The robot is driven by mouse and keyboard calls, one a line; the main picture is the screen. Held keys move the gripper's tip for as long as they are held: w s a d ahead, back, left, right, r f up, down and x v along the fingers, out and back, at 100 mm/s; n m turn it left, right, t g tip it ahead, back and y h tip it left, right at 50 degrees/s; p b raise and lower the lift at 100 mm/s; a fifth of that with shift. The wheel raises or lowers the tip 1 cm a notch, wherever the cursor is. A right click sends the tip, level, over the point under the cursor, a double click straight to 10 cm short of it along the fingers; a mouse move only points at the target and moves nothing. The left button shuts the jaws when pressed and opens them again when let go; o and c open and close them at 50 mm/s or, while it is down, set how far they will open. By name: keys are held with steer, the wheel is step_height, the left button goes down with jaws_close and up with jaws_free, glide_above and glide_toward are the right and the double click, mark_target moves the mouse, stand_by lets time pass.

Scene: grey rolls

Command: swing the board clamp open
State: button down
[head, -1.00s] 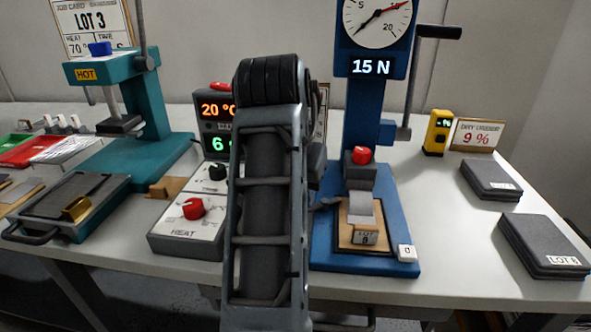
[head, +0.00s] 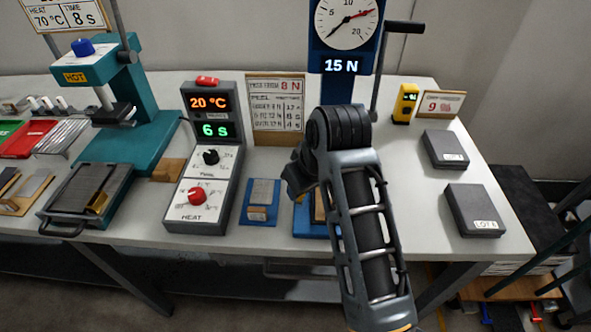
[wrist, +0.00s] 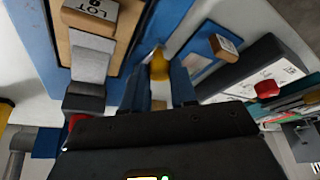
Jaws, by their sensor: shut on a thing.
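In the wrist view my gripper (wrist: 158,92) is shut on a small yellow piece (wrist: 158,64), which may be the board clamp's handle. It is beside a tan board (wrist: 66,48) on the blue base of the force tester. A grey strip (wrist: 90,62) lies along the board, with a dark block (wrist: 86,98) at one end and a block labelled LOT (wrist: 90,12) at the other. In the head view my arm hides the gripper and most of the tester's base (head: 302,222). I cannot tell the clamp's angle.
The heat control box (head: 205,175) stands left of the arm, with a blue pad (head: 260,202) between. A sign (head: 277,105) stands behind. The teal hot press (head: 130,150) is farther left.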

steer(key=shift+d+n+g+p, duration=0.3)
steer(key=shift+d+n+p, duration=0.1)
steer(key=shift+n+p, duration=0.4)
steer(key=c, duration=0.9)
jaws_free()
steer(key=shift+y, duration=0.3)
steer(key=shift+r, duration=0.1)
steer(key=v, duration=0.7)
steer(key=shift+r, duration=0.25)
steer(key=shift+s+d, duration=0.15)
